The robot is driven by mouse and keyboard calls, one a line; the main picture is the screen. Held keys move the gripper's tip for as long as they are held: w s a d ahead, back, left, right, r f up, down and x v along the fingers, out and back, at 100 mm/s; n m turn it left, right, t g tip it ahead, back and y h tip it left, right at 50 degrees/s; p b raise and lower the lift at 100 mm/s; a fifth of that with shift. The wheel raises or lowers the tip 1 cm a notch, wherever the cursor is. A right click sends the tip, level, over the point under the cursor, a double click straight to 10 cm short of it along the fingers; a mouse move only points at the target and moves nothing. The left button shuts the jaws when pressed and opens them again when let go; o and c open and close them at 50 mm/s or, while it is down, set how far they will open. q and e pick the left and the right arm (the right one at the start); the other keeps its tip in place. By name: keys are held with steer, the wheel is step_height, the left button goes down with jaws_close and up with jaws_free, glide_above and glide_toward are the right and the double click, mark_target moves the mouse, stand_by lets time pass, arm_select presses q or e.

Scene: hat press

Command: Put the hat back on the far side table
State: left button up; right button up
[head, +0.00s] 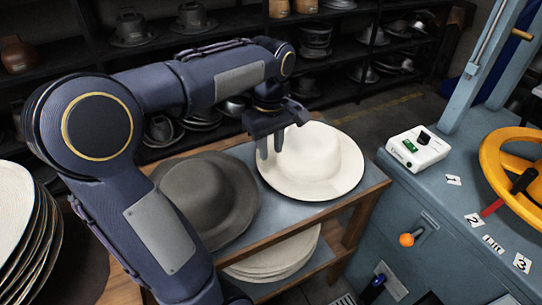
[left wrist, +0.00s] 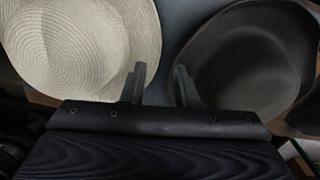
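A cream woven hat (head: 312,160) lies brim down on the right part of the side table (head: 262,232). A dark grey hat (head: 205,195) lies to its left on the same table. My left gripper (head: 271,150) points down at the left part of the cream hat in the head view, with its fingers apart. In the left wrist view, the open fingers (left wrist: 160,85) have the cream hat (left wrist: 80,45) on their left and the grey hat (left wrist: 250,60) on their right. Bare table shows between the fingers. I cannot tell whether a finger touches the cream brim. My right gripper is out of view.
The blue press bench (head: 440,190) stands at the right, with a white control box (head: 417,148) and a yellow handwheel (head: 515,165). A stack of hats (head: 22,235) stands at the far left. More pale hats (head: 275,258) lie on the lower shelf. Dark shelves line the back.

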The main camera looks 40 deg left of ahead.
arm_select(q)
steer(key=s+d+f+m+t+h, duration=0.2)
steer(key=s+d+m, duration=0.4)
steer(key=s, duration=0.1)
steer(key=s+d+f+m+t+h, duration=0.1)
steer(key=s+d+f+m+t, duration=0.2)
steer(key=s+d+m, duration=0.3)
steer(key=shift+s+d+m+t+h, duration=0.3)
steer(key=shift+s+d+m+h, duration=0.1)
steer(key=shift+d+m, duration=0.35)
step_height(320, 180, up, 9)
steer(key=p, duration=0.9)
